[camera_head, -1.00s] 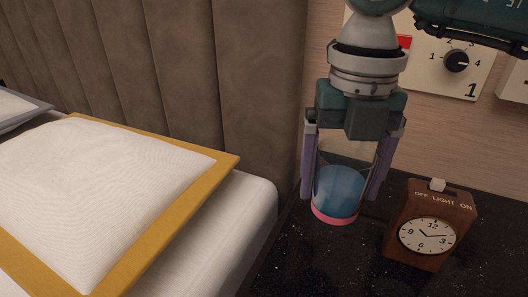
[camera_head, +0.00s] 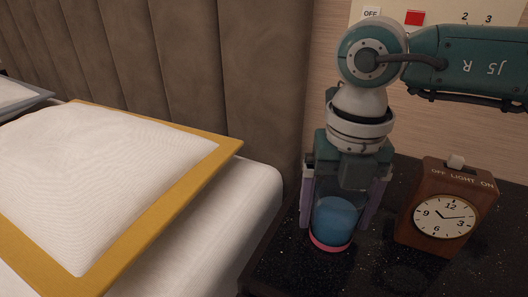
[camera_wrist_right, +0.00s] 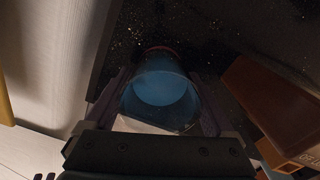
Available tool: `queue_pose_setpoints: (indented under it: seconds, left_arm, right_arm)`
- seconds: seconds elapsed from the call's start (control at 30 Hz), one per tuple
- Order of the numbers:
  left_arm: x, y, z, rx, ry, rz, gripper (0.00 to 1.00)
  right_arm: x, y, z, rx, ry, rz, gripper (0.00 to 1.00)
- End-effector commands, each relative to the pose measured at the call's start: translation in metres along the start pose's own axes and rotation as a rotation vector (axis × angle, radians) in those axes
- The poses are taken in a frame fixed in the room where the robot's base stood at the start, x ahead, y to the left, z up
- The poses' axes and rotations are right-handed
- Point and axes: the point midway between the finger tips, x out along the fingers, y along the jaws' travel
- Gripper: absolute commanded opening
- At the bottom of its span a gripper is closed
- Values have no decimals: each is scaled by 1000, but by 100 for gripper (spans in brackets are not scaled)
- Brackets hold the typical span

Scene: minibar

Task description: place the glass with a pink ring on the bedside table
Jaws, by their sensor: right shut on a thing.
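The glass with a pink ring (camera_head: 334,222) is clear, with blue contents and a pink band at its base. My right gripper (camera_head: 339,213) is shut on the glass from above, one purple finger on each side. The glass is upright, over the black speckled top of the bedside table (camera_head: 300,268). Its base is at or very close to the tabletop; I cannot tell whether it touches. In the right wrist view the glass (camera_wrist_right: 160,92) sits between the fingers, with the dark tabletop beyond it. My left gripper is not in view.
A brown wooden clock (camera_head: 442,212) stands on the table just right of the glass. A bed with a white pillow (camera_head: 105,190) in a yellow-edged cover is to the left. A padded brown headboard (camera_head: 190,65) and a wall panel with a red square (camera_head: 415,17) are behind.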

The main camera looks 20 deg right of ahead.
Motion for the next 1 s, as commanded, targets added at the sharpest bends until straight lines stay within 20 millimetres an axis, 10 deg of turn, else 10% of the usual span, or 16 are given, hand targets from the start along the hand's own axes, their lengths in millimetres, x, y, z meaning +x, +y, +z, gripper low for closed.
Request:
queue_pose_setpoints:
  seconds: [0.07, 0.1, 0.17, 0.53, 1.0]
  left_arm:
    - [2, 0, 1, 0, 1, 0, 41]
    - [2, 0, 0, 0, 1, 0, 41]
    - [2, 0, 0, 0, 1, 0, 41]
    - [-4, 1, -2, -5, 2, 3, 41]
    - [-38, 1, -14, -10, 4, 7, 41]
  right_arm:
    - [3, 0, 0, 0, -1, 1, 9]
    - [3, 0, 0, 0, 0, 0, 91]
    - [3, 0, 0, 0, 0, 0, 98]
    - [-7, 0, 0, 0, -1, 1, 100]
    - [-104, 0, 1, 0, -3, 2, 100]
